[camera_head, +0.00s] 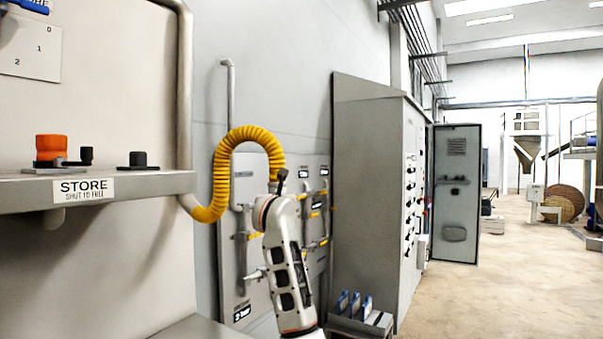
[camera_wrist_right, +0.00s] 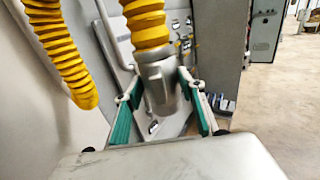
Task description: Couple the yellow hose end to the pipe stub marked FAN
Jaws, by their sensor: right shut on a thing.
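The yellow ribbed hose (camera_head: 243,136) arches from a grey pipe at the left wall over to my right arm. Its grey end collar (camera_wrist_right: 159,84) sits between the green pads of my right gripper (camera_wrist_right: 163,90) in the right wrist view, and the gripper is shut on it. In the head view my right arm's wrist hides the hose end and most of the gripper. No stub marked FAN can be made out; the small labels on the wall panel are too small to read. My left gripper is not in view.
A shelf (camera_head: 110,184) labelled STORE carries an orange knob (camera_head: 50,147) and black fittings at left. A wall panel (camera_head: 245,190) with pipes and yellow parts stands behind my arm. A grey cabinet (camera_head: 366,200) with an open door (camera_head: 456,190) is to the right.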

